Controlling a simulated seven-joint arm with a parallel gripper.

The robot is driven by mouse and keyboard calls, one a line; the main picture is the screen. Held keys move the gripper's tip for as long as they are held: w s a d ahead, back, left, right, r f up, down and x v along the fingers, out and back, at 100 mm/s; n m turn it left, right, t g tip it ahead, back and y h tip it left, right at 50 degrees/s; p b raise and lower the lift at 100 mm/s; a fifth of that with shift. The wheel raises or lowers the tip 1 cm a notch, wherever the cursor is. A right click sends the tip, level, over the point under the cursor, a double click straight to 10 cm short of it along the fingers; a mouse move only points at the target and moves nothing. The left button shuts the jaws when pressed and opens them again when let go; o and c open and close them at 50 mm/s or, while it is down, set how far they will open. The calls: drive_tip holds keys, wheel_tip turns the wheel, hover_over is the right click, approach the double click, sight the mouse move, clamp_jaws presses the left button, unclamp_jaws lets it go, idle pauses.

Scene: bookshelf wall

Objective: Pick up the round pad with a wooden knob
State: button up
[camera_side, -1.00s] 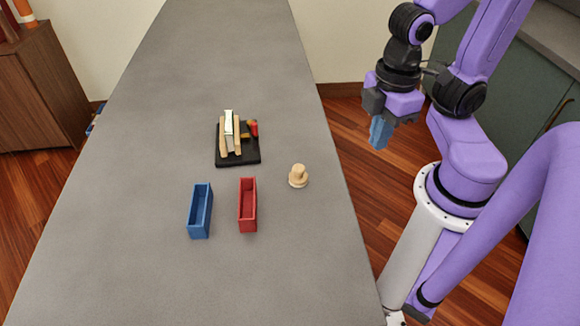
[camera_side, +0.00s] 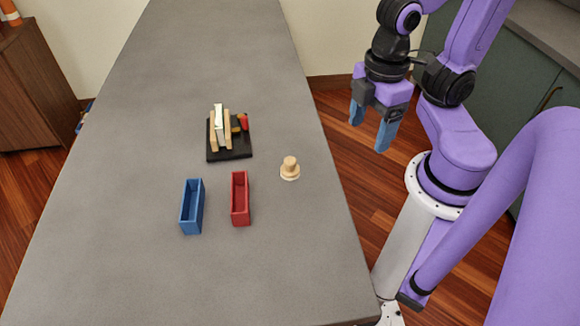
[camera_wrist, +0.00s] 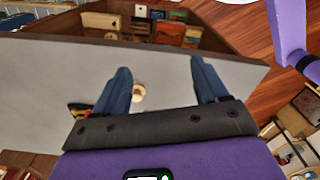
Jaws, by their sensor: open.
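The round pad with a wooden knob (camera_side: 290,169) stands upright on the grey table near its right edge. The fingers also show in the wrist view (camera_wrist: 160,80).
A red open box (camera_side: 240,222) and a blue open box (camera_side: 191,230) stand left of the pad on the table (camera_side: 120,180). A black base (camera_side: 229,156) holding wooden pieces and a red piece stands behind them. The front of the table is clear.

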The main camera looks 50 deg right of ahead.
wheel_tip(320, 180, up, 5)
drive_tip(key=m+h, duration=0.2)
drive_tip(key=m, duration=2.2)
hover_over(290, 160)
drive_tip(key=a, duration=0.2)
drive_tip(key=shift+t, duration=0.3)
drive_tip(key=f, duration=0.3)
drive_tip(key=d+f, duration=0.1)
drive_tip(key=f, duration=0.7)
drive_tip(key=shift+s+d+f, duration=0.1)
drive_tip(key=shift+d, duration=0.25)
drive_tip(key=shift+d+f, duration=0.15)
drive_tip(key=shift+f, duration=2.35)
drive_tip(key=c, duration=1.1)
